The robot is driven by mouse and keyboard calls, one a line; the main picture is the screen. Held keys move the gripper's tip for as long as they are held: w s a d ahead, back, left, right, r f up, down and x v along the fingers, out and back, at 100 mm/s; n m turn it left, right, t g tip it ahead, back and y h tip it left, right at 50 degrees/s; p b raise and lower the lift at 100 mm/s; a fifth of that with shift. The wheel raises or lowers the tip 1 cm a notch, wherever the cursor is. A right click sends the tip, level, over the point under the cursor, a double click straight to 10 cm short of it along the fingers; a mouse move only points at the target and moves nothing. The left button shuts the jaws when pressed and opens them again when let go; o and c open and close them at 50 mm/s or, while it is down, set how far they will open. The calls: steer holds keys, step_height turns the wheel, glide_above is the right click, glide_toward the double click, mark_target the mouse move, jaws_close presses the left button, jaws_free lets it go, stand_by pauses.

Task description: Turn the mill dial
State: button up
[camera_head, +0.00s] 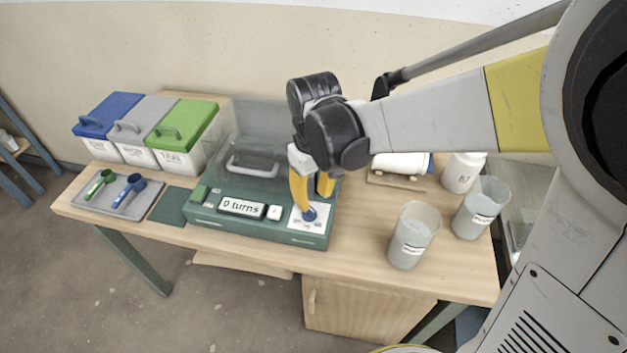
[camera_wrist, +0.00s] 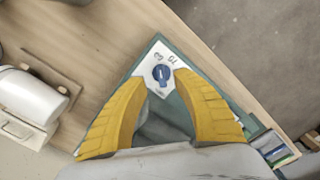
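The mill (camera_head: 230,225) is a green box with a clear cover and a grey handle on top. Its display (camera_head: 242,208) reads "0 turns". The blue dial (camera_head: 310,214) sits on a white marked plate at the mill's front right corner. My gripper (camera_head: 314,201) is over the dial with its yellow fingers pointing down. In the wrist view the dial (camera_wrist: 162,75) shows between the two fingertips, with a gap on either side. The gripper is open and holds nothing. Whether the fingertips are level with the dial cannot be told.
Blue, grey and green lidded bins (camera_head: 180,135) stand at the back left. A grey tray (camera_head: 118,203) with green and blue scoops lies left of the mill. Two grey buckets (camera_head: 413,237) and a white jar (camera_head: 462,172) stand at the right.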

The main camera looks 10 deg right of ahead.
mark_target(314, 212)
steer(key=shift+r, duration=2.8)
steer(key=s+d+r+m+t, duration=0.4)
steer(key=s+d+m+t, duration=0.2)
steer(key=s+d, duration=0.4)
steer(key=shift+d+t, duration=0.5)
steer(key=shift+d, duration=0.75)
steer(key=shift+w+r, duration=0.1)
